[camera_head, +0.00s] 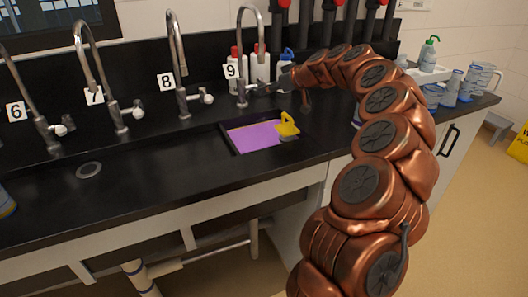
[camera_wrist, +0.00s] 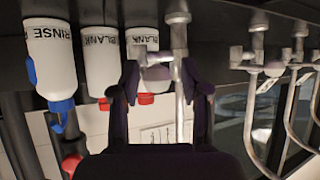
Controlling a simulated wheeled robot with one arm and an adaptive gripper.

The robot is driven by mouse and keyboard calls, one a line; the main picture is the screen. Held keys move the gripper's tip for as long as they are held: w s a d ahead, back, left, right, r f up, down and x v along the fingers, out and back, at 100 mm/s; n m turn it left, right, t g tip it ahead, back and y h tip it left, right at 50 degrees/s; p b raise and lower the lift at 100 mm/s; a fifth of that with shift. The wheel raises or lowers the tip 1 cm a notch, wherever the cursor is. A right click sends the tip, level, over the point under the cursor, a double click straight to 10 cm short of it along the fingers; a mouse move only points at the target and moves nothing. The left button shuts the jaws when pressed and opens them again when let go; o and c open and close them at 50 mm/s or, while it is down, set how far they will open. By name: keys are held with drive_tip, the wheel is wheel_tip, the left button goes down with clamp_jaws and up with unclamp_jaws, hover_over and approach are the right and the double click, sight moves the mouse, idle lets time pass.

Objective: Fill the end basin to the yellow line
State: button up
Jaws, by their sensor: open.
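The end basin (camera_head: 228,139) is a dark rectangular sink with a flat purple surface inside; I cannot tell whether this is liquid. A yellow piece with a grey base (camera_head: 287,126) is at its right side. No yellow line can be made out clearly. Tap 9 (camera_head: 241,55) arches above the basin, with no visible stream. My gripper (camera_head: 290,78) is at its handle's right end, partly hidden by my arm. In the wrist view, my gripper (camera_wrist: 160,84) is open, its fingers either side of the pale tap handle (camera_wrist: 155,72); contact is unclear.
White bottles (camera_wrist: 101,58) stand close behind the gripper, one labelled RINSE (camera_wrist: 51,60) with a blue cap. Taps 8 (camera_head: 178,60), 7 (camera_head: 92,70) and 6 line the counter to the left. Blue-marked beakers (camera_head: 450,88) and a soap bottle (camera_head: 428,53) stand at right.

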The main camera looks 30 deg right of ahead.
drive_tip(key=shift+d, duration=0.25)
drive_tip(key=b+v, duration=0.3)
drive_tip(key=v, duration=0.4)
drive_tip(key=shift+w+a, duration=0.1)
idle(0.5)
